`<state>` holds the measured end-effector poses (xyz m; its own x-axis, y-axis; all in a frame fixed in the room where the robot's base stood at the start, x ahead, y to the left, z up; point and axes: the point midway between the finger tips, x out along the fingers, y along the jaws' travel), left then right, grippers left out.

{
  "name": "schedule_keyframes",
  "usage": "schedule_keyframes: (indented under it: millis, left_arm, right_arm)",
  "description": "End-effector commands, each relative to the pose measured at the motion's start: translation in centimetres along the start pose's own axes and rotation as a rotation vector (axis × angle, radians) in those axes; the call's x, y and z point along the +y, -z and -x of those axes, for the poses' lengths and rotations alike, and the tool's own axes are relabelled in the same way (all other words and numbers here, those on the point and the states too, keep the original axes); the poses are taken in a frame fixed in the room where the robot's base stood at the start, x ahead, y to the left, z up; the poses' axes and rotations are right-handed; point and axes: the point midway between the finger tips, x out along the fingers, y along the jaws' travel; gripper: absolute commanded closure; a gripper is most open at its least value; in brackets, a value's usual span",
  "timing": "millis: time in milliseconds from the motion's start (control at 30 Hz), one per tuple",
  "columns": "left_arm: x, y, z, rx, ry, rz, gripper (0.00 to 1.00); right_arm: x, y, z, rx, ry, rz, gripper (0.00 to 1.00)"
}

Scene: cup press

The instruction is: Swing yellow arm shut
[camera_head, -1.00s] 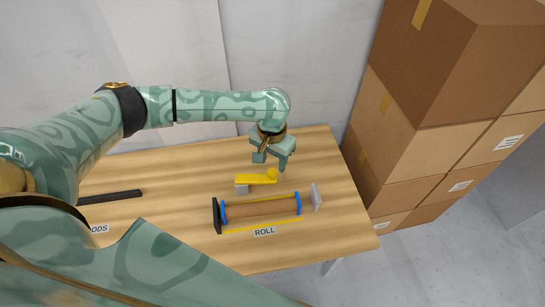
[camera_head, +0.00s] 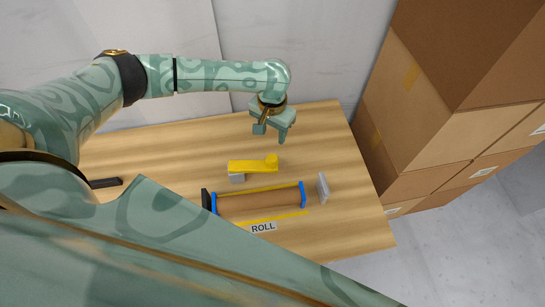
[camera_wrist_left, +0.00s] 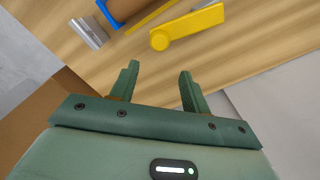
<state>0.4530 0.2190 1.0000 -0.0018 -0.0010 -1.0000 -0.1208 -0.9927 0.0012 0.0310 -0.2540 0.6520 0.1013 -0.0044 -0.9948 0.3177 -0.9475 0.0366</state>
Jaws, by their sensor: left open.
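The yellow arm (camera_head: 252,166) sits on a small grey block (camera_head: 237,178) at its left end and has a round yellow knob at its right end. It lies behind the brown roll (camera_head: 258,202), roughly along it. In the left wrist view the yellow arm (camera_wrist_left: 190,27) shows beyond the fingers, knob toward the left. My left gripper (camera_head: 272,136) is open and empty, behind the knob and apart from it. Its two fingers (camera_wrist_left: 158,82) show with a clear gap in the left wrist view. My right gripper is not in view.
The roll lies between blue end pieces, with a black plate (camera_head: 206,200) at left and a grey plate (camera_head: 323,187) at right. A ROLL label (camera_head: 263,227) is in front. Cardboard boxes (camera_head: 420,130) stand right of the table. A black bar (camera_head: 106,183) lies at left.

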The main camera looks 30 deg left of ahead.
Motion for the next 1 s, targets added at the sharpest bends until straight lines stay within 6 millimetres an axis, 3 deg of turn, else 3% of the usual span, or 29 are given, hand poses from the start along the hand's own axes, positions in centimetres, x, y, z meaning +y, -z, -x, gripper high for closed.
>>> schedule_keyframes:
  millis: [300,500,700,1000]
  left_arm:
    - [0.1,-0.1,-8.4,-0.005,0.000,0.001,0.53]
    - [0.0,-0.1,-12.5,-0.004,0.000,0.000,0.53]
    - [0.0,-0.1,-14.3,-0.002,0.000,0.000,0.53]
    - [0.0,-0.1,-14.5,-0.001,0.000,0.000,0.53]
  right_arm:
    - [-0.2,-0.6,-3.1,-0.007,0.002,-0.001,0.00]
    - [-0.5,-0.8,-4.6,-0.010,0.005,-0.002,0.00]
    - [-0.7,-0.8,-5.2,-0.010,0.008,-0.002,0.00]
    - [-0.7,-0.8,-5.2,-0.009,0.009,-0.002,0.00]
